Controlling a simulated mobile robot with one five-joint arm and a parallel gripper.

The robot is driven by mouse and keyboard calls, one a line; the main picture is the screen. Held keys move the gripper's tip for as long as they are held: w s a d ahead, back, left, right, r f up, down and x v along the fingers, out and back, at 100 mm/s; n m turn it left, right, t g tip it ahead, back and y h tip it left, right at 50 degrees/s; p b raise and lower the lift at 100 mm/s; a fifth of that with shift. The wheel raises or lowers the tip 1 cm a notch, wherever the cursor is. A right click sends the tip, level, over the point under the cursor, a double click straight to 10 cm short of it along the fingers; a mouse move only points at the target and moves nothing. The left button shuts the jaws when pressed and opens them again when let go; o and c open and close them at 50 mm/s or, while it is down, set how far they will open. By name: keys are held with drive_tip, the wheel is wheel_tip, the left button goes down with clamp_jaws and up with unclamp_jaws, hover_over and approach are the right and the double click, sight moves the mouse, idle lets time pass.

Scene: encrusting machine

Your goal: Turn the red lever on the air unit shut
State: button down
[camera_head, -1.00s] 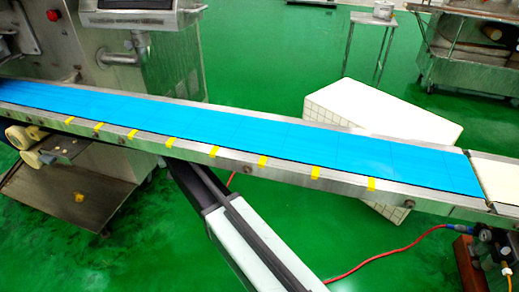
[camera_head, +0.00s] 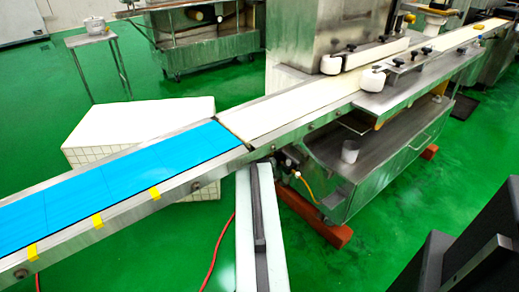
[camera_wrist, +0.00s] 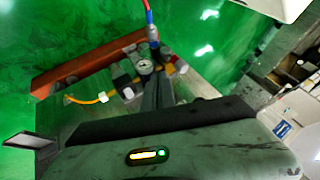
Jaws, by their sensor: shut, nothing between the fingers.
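The air unit (camera_wrist: 140,68) shows in the wrist view, with a round gauge (camera_wrist: 145,67), dark and pale fittings, and a blue and red hose at its top. I cannot make out the red lever for certain in either view. My gripper (camera_wrist: 158,84) is shut and empty in the wrist view. Its dark fingers point at the fittings and hide part of the unit; whether they touch it I cannot tell. In the head view the air unit (camera_head: 287,166) is a small cluster under the conveyor joint, partly hidden by my arm.
The blue conveyor belt (camera_head: 110,185) meets a white belt (camera_head: 300,110) above my arm. A steel cabinet on red beams (camera_head: 335,235) stands at the right. An orange hose (camera_wrist: 85,100) runs beside the unit. A red hose (camera_head: 217,255) lies on the open green floor.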

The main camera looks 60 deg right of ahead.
drive_tip(key=w+d+f+b, duration=0.3)
drive_tip(key=d+f+b, duration=0.4)
drive_tip(key=d, duration=0.2)
drive_tip(key=shift+w+m, duration=0.25)
drive_tip(key=shift+m, duration=0.05)
